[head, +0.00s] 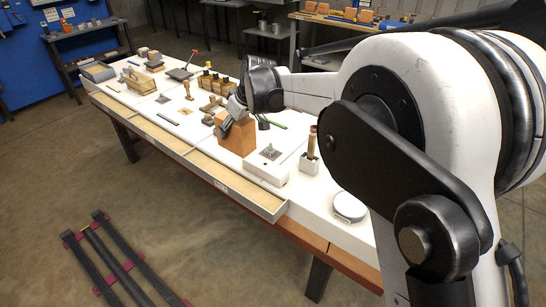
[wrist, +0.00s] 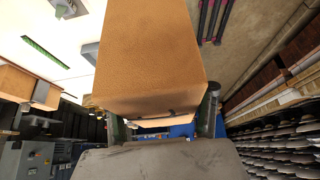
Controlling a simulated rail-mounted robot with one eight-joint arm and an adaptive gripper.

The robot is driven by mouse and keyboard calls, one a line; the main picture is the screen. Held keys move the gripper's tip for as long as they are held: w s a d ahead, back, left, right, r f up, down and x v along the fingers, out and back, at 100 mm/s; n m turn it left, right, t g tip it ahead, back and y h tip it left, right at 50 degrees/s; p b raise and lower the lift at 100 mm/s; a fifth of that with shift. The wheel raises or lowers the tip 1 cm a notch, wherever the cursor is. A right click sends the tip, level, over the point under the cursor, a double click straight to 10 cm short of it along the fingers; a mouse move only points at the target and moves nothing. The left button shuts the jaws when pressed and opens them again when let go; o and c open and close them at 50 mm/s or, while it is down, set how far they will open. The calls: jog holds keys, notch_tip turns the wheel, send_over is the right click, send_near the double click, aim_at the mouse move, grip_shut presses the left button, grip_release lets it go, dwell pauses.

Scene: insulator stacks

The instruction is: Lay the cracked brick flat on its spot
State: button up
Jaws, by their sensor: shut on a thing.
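The brick (head: 238,137) is a tan-orange block near the front edge of the white table. No crack can be made out on the faces I see. My gripper (head: 232,112) is shut on its upper part, coming from above and behind. In the wrist view the brick (wrist: 150,55) fills the upper middle, between the fingers of my gripper (wrist: 165,122). I cannot tell whether its lower end touches the table. Which mark is its spot is not clear; a grey square patch (head: 270,153) lies to its right.
The white table (head: 300,205) holds a white block (head: 265,174), a holder with an upright wooden handle (head: 311,150), a round grey-white disc (head: 349,207) and a green stick (head: 276,124). Dark rails (head: 105,262) lie on the floor.

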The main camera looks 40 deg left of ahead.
jog(key=shift+w+d+f, duration=0.7)
jog(key=shift+w+f, duration=0.85)
jog(key=shift+f, duration=0.15)
jog(key=shift+w+d+f, duration=0.65)
jog(key=shift+w+f, duration=0.9)
jog(key=shift+f, duration=0.2)
jog(key=shift+w+d+f, duration=0.7)
jog(key=shift+w+f, duration=0.85)
jog(key=shift+f, duration=0.15)
jog(key=shift+f, duration=0.1)
jog(key=shift+f+b, duration=0.35)
jog(key=shift+b, duration=0.1)
jog(key=shift+f, duration=0.2)
jog(key=o, duration=1.6)
